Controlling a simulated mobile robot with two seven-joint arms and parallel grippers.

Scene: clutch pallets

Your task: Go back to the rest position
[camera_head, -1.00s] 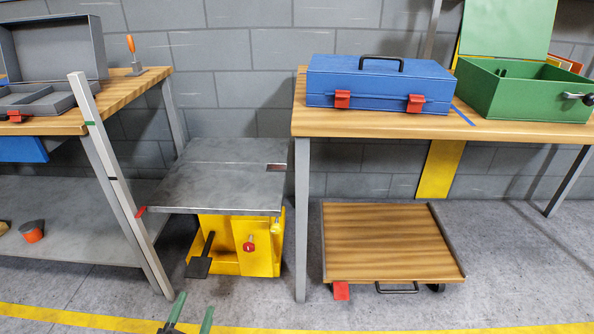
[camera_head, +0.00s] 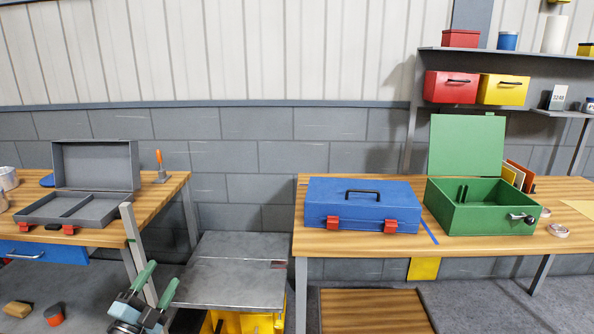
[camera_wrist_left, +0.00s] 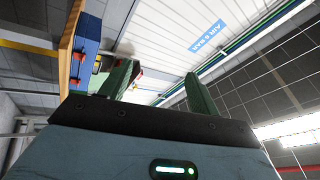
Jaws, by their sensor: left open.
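My left gripper (camera_head: 157,283) shows at the lower left of the head view, with two green fingers pointing up. The fingers are apart with nothing between them. They are in front of the gap between the left workbench and the grey metal platform. In the left wrist view the same gripper (camera_wrist_left: 160,86) shows both green fingers spread and empty, against the wall and ceiling. My right gripper is in neither view.
A grey metal platform (camera_head: 235,270) stands between the left wooden bench (camera_head: 165,200) and the right wooden bench (camera_head: 460,246). A grey post (camera_head: 138,250) rises beside my left gripper. A blue toolbox (camera_head: 360,206) and open green box (camera_head: 480,214) sit on the right bench.

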